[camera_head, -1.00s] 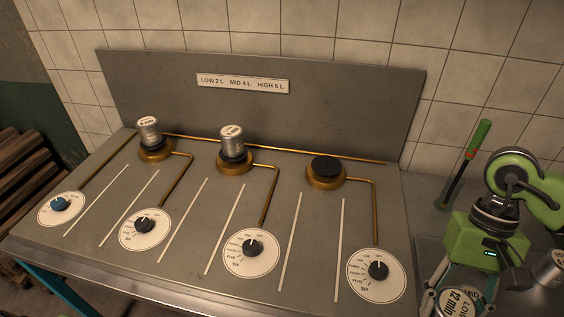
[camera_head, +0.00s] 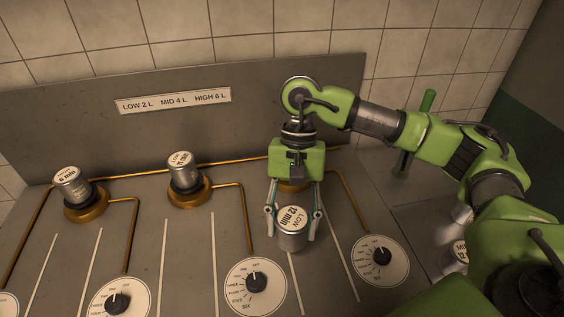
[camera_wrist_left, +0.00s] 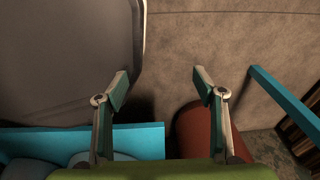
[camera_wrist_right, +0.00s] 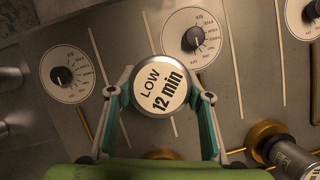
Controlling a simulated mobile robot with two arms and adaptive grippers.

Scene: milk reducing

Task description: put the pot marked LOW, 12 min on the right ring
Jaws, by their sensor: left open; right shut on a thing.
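The pot marked LOW, 12 min (camera_head: 291,228) is a small metal cylinder with a white lid label. My right gripper (camera_head: 293,217) is shut on it and holds it in front of the right ring (camera_head: 296,187). The gripper and pot hide most of that brass ring. In the right wrist view the pot's label (camera_wrist_right: 161,88) faces the camera, between the two fingers (camera_wrist_right: 160,98). Whether the pot touches the counter is hard to tell. My left gripper (camera_wrist_left: 158,88) is open and empty; it shows only in the left wrist view.
Pots stand on the left ring (camera_head: 86,206) and the middle ring (camera_head: 190,194). Dials (camera_head: 380,257) line the front, with pale strips between. A sign (camera_head: 173,101) is on the back panel. Another pot (camera_head: 455,257) and a green-handled tool (camera_head: 412,135) are at right.

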